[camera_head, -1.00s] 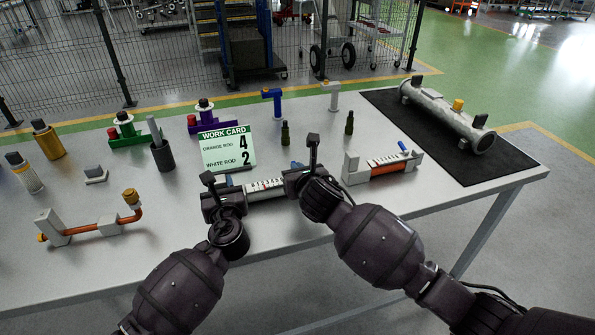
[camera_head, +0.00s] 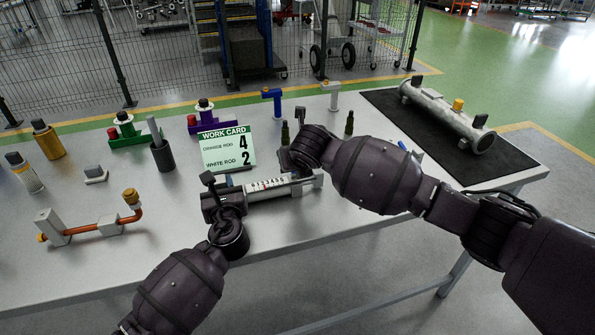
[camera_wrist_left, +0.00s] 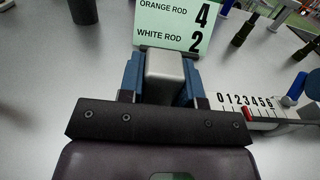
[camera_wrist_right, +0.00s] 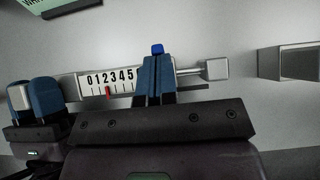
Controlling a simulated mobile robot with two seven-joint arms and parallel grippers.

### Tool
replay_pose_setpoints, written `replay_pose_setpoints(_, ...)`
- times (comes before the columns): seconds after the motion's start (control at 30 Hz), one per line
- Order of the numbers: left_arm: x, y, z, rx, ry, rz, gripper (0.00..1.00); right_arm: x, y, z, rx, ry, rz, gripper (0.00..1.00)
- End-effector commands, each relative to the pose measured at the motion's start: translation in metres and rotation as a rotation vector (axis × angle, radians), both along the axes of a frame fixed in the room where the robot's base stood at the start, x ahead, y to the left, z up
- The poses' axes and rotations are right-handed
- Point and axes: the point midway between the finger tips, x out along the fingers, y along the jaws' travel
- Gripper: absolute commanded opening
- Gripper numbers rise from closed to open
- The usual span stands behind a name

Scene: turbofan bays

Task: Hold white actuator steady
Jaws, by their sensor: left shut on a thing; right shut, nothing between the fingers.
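The white actuator (camera_head: 270,186) lies on the table in front of the work card, with a numbered scale on its face. My left gripper (camera_head: 214,190) is shut on its left end block (camera_wrist_left: 165,72). The right wrist view shows the scale (camera_wrist_right: 108,78) with a red mark near the low numbers. A thin rod runs right to a small end block (camera_wrist_right: 217,69). My right gripper (camera_wrist_right: 157,70) is shut and empty over the scale's right part. A bright blue knob (camera_wrist_right: 157,48) shows just past its fingertips; contact cannot be told.
The work card (camera_head: 228,148) stands behind the actuator. Two dark green bottle-like parts stand near it. My right arm hides most of another unit on the right. A pipe (camera_head: 447,115) lies on the black mat (camera_head: 385,97). An orange bent-pipe unit (camera_head: 90,228) is at left.

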Motion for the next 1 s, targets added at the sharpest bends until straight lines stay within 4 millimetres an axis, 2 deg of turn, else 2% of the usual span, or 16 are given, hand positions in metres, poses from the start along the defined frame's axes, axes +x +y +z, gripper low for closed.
replay_pose_setpoints(0.2,0.000,0.000,0.000,0.000,0.000,-0.001,0.00,0.010,0.002,0.002,-0.039,0.158,-0.001,0.00)
replay_pose_setpoints(0.7,0.000,0.000,0.000,0.000,0.000,-0.001,0.00,0.029,0.007,-0.003,-0.036,0.158,0.000,0.00)
replay_pose_setpoints(1.0,0.000,0.000,0.000,0.000,0.000,-0.001,0.00,0.029,0.007,-0.002,-0.035,0.157,0.001,0.00)
